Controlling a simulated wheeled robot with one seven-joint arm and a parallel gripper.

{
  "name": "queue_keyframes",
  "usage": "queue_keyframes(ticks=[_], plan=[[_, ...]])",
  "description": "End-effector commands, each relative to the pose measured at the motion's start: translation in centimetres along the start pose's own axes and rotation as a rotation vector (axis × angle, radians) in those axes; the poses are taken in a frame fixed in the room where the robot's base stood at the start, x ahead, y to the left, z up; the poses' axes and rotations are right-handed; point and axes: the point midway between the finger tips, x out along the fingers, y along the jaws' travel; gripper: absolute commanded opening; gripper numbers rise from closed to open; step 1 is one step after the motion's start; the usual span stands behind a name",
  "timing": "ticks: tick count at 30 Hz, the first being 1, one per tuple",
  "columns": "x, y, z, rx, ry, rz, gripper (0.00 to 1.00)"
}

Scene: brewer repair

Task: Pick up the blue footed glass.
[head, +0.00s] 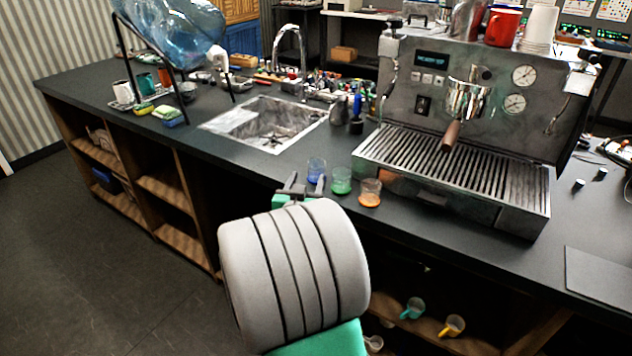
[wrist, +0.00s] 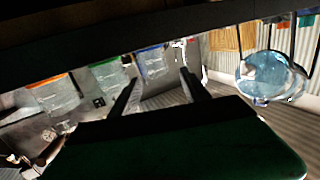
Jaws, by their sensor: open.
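The blue footed glass (head: 316,170) stands upright on the counter's front part, leftmost in a row with a green glass (head: 341,181) and an orange glass (head: 370,192). My gripper (head: 303,186) is open at the counter's front edge, just in front of the blue glass. In the wrist view, which looks upside down, the blue-rimmed glass (wrist: 153,63) shows beyond the gap between my open fingers (wrist: 159,92). The green-rimmed glass (wrist: 109,76) and orange-rimmed glass (wrist: 50,93) are left of it. Nothing is seen between the fingers. My arm hides part of the counter edge.
The espresso machine (head: 470,115) with its drip tray stands right of the glasses. A sink (head: 265,124) lies behind and left. A dark bottle (head: 356,118) stands behind the glasses. A water jug (head: 180,30) is at far left. The counter left of the glasses is clear.

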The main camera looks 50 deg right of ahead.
Motion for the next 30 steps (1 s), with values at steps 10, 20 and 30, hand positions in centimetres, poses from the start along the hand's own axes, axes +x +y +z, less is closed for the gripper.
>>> queue_keyframes(ticks=[10,20,30], plan=[[3.8,1.1,-1.0,-0.01,0.069,0.003,0.55],[8.2,1.2,-1.0,-0.009,0.07,0.0,0.55],[8.2,1.1,-0.9,-0.009,0.07,-0.001,0.42]])
